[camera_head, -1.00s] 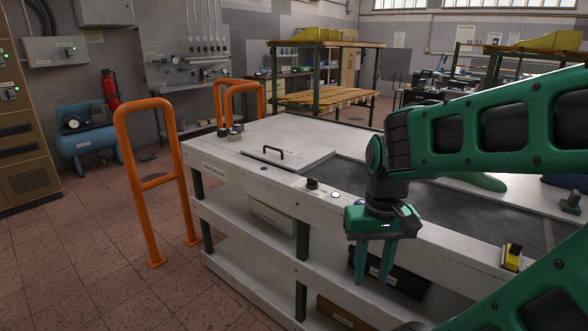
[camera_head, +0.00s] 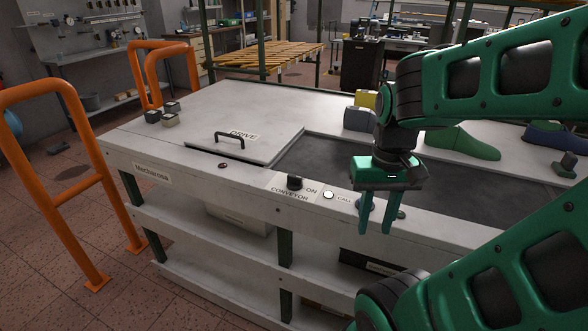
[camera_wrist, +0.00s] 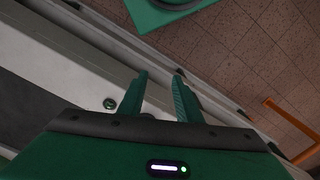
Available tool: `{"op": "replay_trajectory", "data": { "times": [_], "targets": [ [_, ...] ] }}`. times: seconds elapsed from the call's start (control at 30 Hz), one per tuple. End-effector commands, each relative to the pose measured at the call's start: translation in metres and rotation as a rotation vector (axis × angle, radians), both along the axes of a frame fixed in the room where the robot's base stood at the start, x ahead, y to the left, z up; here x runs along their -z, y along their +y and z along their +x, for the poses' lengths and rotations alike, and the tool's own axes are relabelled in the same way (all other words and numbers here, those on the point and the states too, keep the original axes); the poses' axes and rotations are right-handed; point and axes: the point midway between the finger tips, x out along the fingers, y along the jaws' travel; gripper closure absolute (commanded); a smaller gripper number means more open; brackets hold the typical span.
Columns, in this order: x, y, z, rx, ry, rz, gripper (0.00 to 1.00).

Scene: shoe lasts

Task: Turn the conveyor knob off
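The conveyor knob (camera_head: 295,182) is small and black. It stands on the white front rim of the table, above the printed word CONVEYOR and left of the word ON. Which way it is turned is too small to tell. My gripper (camera_head: 380,232) points down at the table's front edge, to the right of the knob and apart from it. The two green fingers are spread with nothing between them. The wrist view also shows my gripper (camera_wrist: 160,75) open and empty. I cannot make out the knob in that view.
A white CALL button (camera_head: 328,195) sits between knob and gripper. A handled DRIVE cover (camera_head: 262,146) is behind. Green shoe lasts (camera_head: 462,142) lie at the back right. An orange barrier (camera_head: 62,180) stands left.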

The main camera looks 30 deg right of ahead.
Motion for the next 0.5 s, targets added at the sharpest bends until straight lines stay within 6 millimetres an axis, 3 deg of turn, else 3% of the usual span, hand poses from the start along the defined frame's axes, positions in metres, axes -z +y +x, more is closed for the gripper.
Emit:
{"op": "replay_trajectory", "data": {
  "times": [0.13,0.2,0.27,0.37,0.5],
  "targets": [
    [0.0,0.0,0.0,0.0,0.0,0.0,0.66],
    [-0.003,0.0,-0.005,0.001,-0.005,-0.001,0.5],
    [-0.009,-0.001,-0.006,0.011,-0.014,-0.004,0.47],
    [-0.021,-0.009,0.016,0.051,-0.011,-0.019,0.47],
    [-0.046,-0.014,0.075,0.147,-0.007,-0.043,0.47]
  ]
}}
